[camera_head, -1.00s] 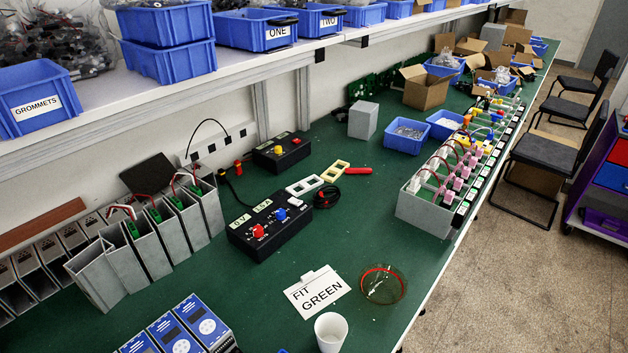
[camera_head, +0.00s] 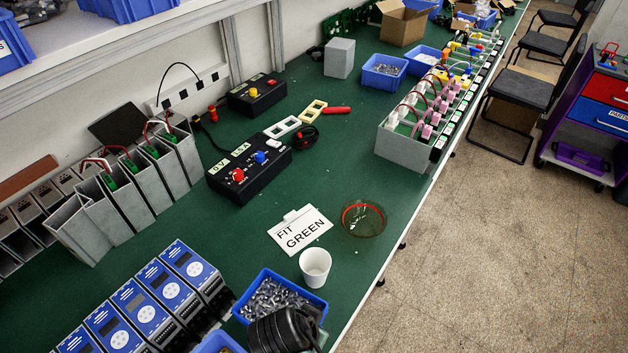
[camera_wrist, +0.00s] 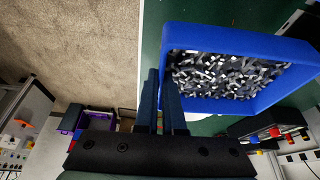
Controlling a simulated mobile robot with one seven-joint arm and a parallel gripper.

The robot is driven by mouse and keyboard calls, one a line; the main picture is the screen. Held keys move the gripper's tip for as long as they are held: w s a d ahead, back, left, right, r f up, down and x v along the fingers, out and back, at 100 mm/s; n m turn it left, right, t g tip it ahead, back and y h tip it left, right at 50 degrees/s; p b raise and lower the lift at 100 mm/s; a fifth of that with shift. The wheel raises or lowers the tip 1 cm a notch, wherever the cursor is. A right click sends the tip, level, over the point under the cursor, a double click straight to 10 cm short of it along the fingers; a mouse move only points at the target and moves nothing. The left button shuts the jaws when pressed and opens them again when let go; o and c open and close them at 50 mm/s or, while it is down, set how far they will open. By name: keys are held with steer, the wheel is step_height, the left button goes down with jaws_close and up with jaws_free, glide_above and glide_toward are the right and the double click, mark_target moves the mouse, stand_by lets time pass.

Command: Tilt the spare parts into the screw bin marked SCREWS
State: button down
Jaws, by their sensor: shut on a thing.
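A blue bin (camera_head: 246,289) full of small silvery metal parts (camera_head: 275,299) is at the bottom of the head view, near the bench's front edge. My gripper (camera_head: 285,331) is dark and overlaps the bin's near right corner. In the wrist view the bin (camera_wrist: 240,40) lies right beside the fingers, and my gripper (camera_wrist: 163,95) is shut on its wall. The bin looks roughly level with the parts inside. Whether it touches the bench is unclear. Another blue bin (camera_head: 219,343) is cut off at the bottom edge. No label reading SCREWS is legible.
A white cup (camera_head: 315,268) stands just beyond the bin, close to the FIT GREEN card (camera_head: 300,231) and a clear round dish (camera_head: 363,220). Blue-faced starter units (camera_head: 150,300) stand left. The green bench (camera_head: 340,150) is clear beyond the dish.

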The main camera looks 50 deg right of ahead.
steer(key=shift+r, duration=0.9)
steer(key=shift+w+a+n, duration=0.35)
steer(key=shift+a+n, duration=0.05)
steer(key=shift+a, duration=0.1)
steer(key=w+a+n+t+y, duration=0.2)
steer(key=w+a+n, duration=0.1)
steer(key=a+n, duration=0.4)
steer(key=w+a+n+t+y, duration=0.1)
steer(key=w+a+n+y, duration=0.1)
steer(key=a+n, duration=0.6)
steer(key=w+a, duration=0.1)
steer(key=a, duration=0.3)
steer(key=shift+w+a+r+t, duration=0.2)
steer(key=shift+w+a+t, duration=0.1)
steer(key=shift+w+t, duration=0.1)
